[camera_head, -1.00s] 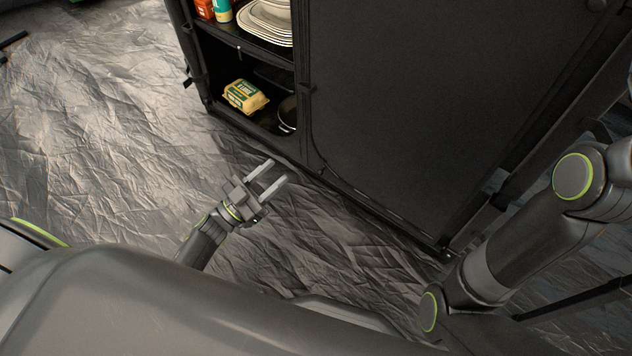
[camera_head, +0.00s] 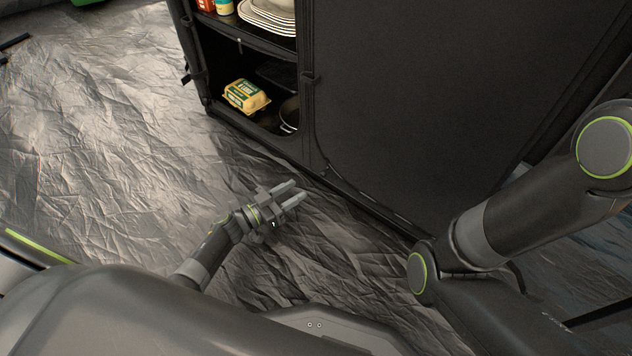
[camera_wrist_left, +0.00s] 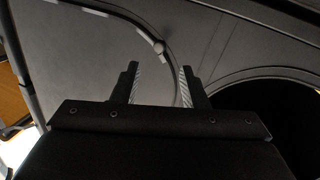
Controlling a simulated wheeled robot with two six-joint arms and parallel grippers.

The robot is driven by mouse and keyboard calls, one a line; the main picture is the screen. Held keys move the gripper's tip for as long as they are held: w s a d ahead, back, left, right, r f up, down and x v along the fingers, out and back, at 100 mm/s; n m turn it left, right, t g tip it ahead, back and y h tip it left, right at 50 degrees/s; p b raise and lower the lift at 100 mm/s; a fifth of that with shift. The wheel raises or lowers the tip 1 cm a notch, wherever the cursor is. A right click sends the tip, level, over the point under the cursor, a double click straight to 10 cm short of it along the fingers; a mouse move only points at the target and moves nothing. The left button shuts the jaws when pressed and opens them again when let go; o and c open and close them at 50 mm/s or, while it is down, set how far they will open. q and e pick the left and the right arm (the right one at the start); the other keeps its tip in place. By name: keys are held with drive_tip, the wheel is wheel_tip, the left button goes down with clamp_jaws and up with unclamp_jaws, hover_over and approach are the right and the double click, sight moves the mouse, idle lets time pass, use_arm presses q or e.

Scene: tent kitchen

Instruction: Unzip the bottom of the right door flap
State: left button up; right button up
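The right door flap (camera_head: 410,110) is a dark cloth panel on the cabinet's right side, closed over it, with a curved seam at its lower left corner. In the left wrist view the flap (camera_wrist_left: 85,65) has a rounded corner seam. A small knob-like piece (camera_wrist_left: 158,46), perhaps the zip pull, sits on that seam just beyond my fingertips. My left gripper (camera_head: 298,190) is open and empty, low in front of the flap's lower left corner. It shows in the left wrist view (camera_wrist_left: 160,69) with its fingers apart. My right gripper is out of view.
The cabinet's left side is open. It holds plates (camera_head: 268,15), a yellow carton (camera_head: 246,97) and a dark pan (camera_head: 289,114). Crinkled floor sheeting (camera_head: 100,130) lies clear at left. My right arm (camera_head: 520,220) crosses in front of the cabinet's lower right.

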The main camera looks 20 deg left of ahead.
sight(321, 175)
use_arm(q)
drive_tip(key=shift+b+x, duration=1.55)
drive_tip(key=shift+x, duration=2.55)
clamp_jaws()
